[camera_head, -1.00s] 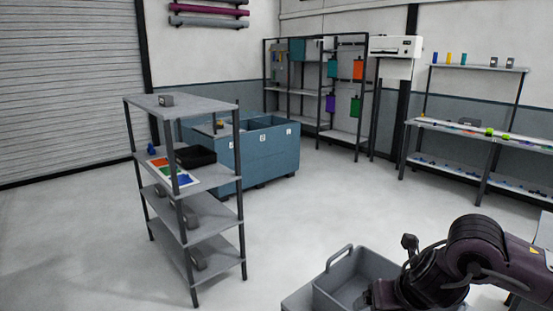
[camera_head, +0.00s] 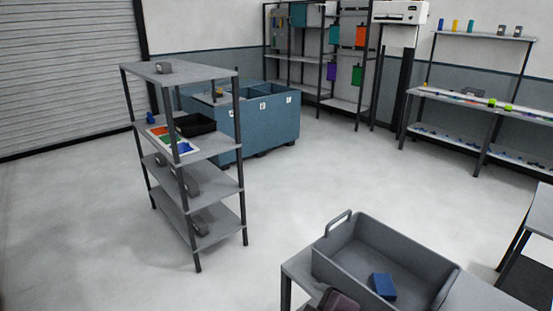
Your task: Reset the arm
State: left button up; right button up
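The task names no object, only my arm. A small dark maroon part of my arm (camera_head: 338,300) shows at the bottom edge, in front of the grey bin. No gripper fingers show, so neither gripper is in view. The grey open bin (camera_head: 345,262) with a raised handle stands on a small grey table (camera_head: 297,268) at the bottom right. A blue block (camera_head: 383,286) lies inside the bin on its floor.
A grey shelf rack (camera_head: 205,146) stands left of centre with a black tray (camera_head: 194,125) on it. A blue divided crate (camera_head: 262,128) stands behind. A workbench (camera_head: 470,105) is at the right, another table (camera_head: 541,212) at the right edge. The middle floor is clear.

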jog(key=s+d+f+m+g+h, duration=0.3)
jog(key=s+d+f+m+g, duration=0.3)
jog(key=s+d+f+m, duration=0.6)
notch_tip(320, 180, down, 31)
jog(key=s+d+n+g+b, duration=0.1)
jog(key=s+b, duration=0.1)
jog(key=b, duration=0.2)
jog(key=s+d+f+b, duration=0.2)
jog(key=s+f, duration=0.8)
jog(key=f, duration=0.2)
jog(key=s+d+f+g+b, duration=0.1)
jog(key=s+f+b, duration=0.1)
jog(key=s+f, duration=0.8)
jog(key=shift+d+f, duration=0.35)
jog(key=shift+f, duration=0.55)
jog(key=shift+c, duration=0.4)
